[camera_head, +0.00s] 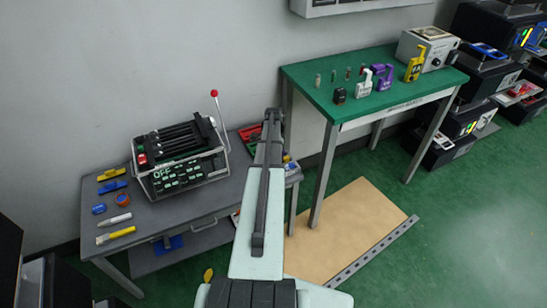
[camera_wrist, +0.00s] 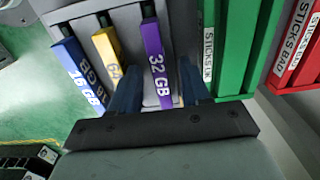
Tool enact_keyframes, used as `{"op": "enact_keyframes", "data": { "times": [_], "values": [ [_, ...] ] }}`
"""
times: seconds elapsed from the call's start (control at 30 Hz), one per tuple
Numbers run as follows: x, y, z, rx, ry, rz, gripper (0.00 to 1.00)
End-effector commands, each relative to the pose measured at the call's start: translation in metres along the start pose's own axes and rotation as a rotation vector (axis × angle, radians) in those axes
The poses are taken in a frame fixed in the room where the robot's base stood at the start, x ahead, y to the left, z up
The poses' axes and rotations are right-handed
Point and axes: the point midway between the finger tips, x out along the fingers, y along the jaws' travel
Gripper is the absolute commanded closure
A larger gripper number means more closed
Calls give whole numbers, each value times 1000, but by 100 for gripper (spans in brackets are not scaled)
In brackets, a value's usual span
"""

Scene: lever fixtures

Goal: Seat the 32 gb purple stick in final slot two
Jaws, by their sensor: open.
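The purple stick (camera_wrist: 154,50) marked 32 GB stands in a grey holder (camera_wrist: 118,18) in the wrist view. My gripper (camera_wrist: 160,78) is open, with one dark finger on each side of the purple stick's near part. I cannot make out final slot two.
A green tray (camera_wrist: 232,70) labelled as a stick tray is close right of my gripper, with a red tray (camera_wrist: 300,60) marked STICKS BAD beyond. A machine (camera_head: 180,155) marked OFF, with a red-knobbed lever (camera_head: 215,95), stands on the grey table (camera_head: 165,215). A green table (camera_head: 370,75) is at right.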

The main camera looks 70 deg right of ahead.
Motion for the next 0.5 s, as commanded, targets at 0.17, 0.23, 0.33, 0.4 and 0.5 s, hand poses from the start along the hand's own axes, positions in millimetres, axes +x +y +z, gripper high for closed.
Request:
{"op": "enact_keyframes", "data": {
  "times": [0.17,0.23,0.33,0.4,0.5],
  "values": [
    [2,0,0,0,0,0,53],
    [2,0,0,0,0,0,53],
    [2,0,0,0,0,0,53],
    [2,0,0,0,0,0,53],
    [2,0,0,0,0,0,59]
  ]
}}
